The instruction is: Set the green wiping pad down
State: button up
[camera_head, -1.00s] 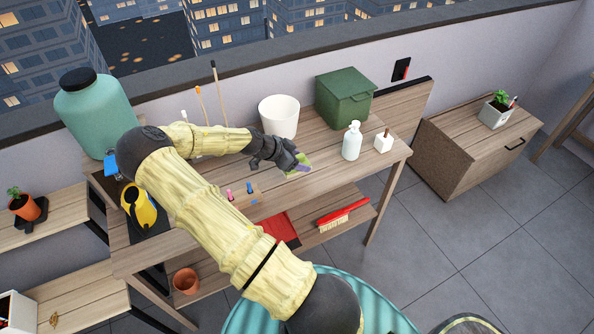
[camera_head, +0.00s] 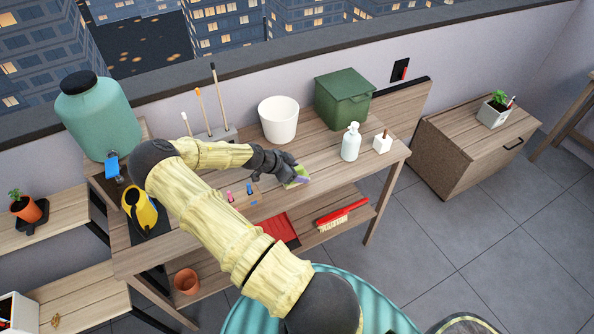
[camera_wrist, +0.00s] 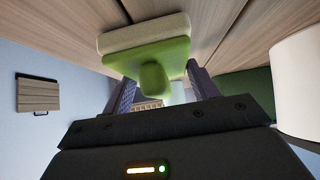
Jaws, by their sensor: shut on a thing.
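The green wiping pad (camera_head: 297,176) is at my gripper (camera_head: 284,172) over the front middle of the wooden table (camera_head: 330,170). In the wrist view the pad (camera_wrist: 148,50) has a green body with a rounded green knob and a pale layer on its far side. The fingers of my gripper (camera_wrist: 157,92) are closed on the green part. The pale side faces the wooden boards and lies against or very close to them; I cannot tell whether it touches.
A white pot (camera_head: 278,120), a green lidded box (camera_head: 343,100), a white pump bottle (camera_head: 351,143) and a small white holder (camera_head: 382,143) stand behind and right. Small pink and blue items (camera_head: 240,192) lie left of the pad. The table's front edge is close.

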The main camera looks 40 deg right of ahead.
jog(key=shift+f, duration=0.1)
jog(key=o, duration=1)
jog(key=b+v, duration=0.1)
jog(key=v, duration=1.1)
jog(key=shift+s+b, duration=0.1)
jog(key=shift+b, duration=0.25)
